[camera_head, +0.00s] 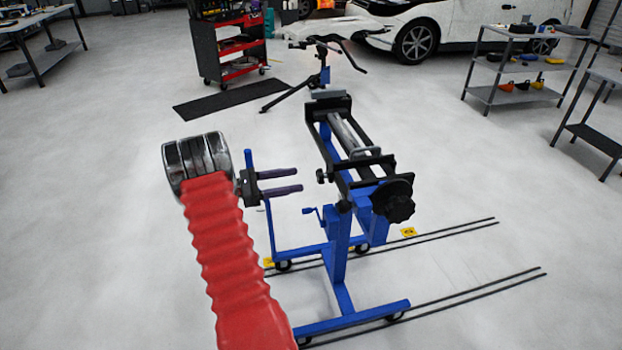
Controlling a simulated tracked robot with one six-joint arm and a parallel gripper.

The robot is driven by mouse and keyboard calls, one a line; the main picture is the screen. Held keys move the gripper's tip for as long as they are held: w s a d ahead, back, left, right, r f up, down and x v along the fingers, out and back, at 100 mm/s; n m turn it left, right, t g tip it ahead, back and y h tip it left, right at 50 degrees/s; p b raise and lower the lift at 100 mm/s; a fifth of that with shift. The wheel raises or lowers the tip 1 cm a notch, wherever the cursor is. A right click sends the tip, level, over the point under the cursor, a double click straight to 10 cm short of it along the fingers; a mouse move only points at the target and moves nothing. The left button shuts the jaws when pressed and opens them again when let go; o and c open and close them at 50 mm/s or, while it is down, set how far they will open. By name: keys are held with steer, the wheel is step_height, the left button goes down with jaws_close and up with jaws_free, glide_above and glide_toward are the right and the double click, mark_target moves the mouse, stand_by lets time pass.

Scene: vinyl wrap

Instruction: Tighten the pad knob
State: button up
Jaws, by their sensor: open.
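A blue wheeled stand (340,240) carries a black clamp frame with a metal roller (345,135) in it. A large black lobed knob (394,200) is at the near right end of the frame. Smaller black knobs (322,176) and (344,206) stick out on the frame's left side. I cannot tell which is the pad knob. My gripper (300,181) is open and empty, left of the frame. Its two fingers point right, toward the upper small knob, with a visible gap between. Depth is hard to judge.
A blue crank handle (312,211) sits low on the stand. A blue post rises behind my gripper. Black floor rails (450,300) run to the right. A black tripod stand (323,75), a red tool cart (228,50) and shelves (515,90) are farther back.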

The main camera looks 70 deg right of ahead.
mark_target(317, 176)
steer(key=x, duration=0.7)
steer(key=shift+c, duration=0.6)
steer(key=c, duration=0.9)
steer(key=shift+a, duration=0.2)
steer(key=shift+d, duration=0.15)
